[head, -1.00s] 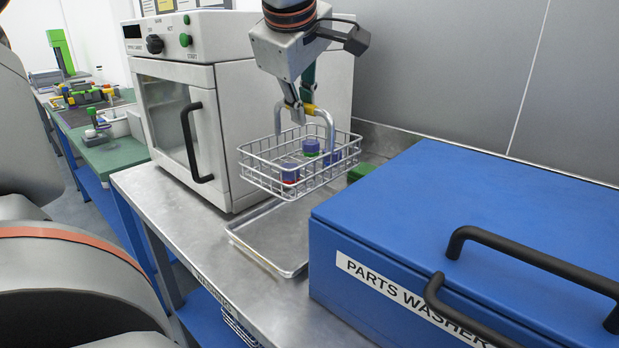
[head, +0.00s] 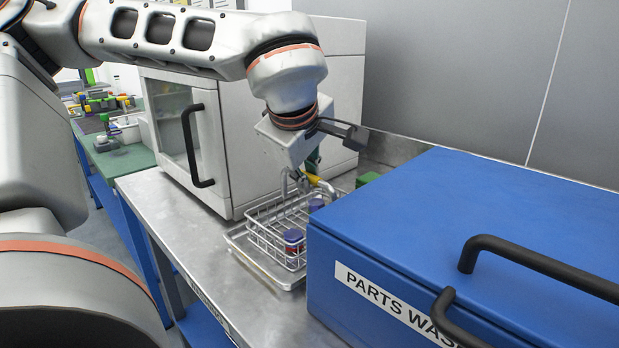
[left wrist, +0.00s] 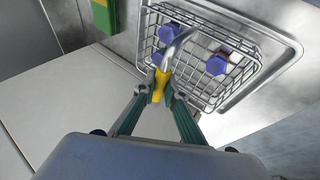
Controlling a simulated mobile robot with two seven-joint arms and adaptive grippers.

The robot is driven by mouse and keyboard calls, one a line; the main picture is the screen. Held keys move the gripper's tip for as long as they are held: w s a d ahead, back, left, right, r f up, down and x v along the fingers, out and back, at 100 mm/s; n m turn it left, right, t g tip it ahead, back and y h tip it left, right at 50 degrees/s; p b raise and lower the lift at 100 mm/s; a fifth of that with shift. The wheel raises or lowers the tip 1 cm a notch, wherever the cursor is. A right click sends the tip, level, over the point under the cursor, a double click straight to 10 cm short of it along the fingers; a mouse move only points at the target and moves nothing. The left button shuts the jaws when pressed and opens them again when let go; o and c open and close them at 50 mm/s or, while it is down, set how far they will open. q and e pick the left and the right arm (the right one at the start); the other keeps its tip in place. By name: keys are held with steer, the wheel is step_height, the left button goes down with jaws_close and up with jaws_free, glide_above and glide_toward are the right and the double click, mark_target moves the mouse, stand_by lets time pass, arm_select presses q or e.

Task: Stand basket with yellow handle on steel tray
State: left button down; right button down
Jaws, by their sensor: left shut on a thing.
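The wire basket (head: 275,230) with a yellow handle grip (head: 322,184) is low over the steel tray (head: 262,266), inside its outline in the head view. Whether its base touches the tray I cannot tell for sure. It holds a few parts with blue-purple caps (head: 293,236). My left gripper (head: 312,172) is above the basket, shut on the yellow grip. In the left wrist view the fingers (left wrist: 158,92) close around the yellow grip (left wrist: 160,84), with the basket (left wrist: 248,68) over the tray (left wrist: 285,68). The blue washer hides the tray's right part in the head view. My right gripper is not in view.
The blue parts washer (head: 420,220) with black handles stands close to the right of the tray. A white cabinet (head: 235,130) with a door handle stands behind left. A green object (head: 368,178) lies behind the basket. The steel bench (head: 185,225) is clear at left.

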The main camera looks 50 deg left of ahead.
arm_select(q)
steer(key=shift+r, duration=0.2)
steer(key=shift+f, duration=0.2)
steer(key=c, duration=2.1)
jaws_free()
steer(key=shift+s, duration=0.1)
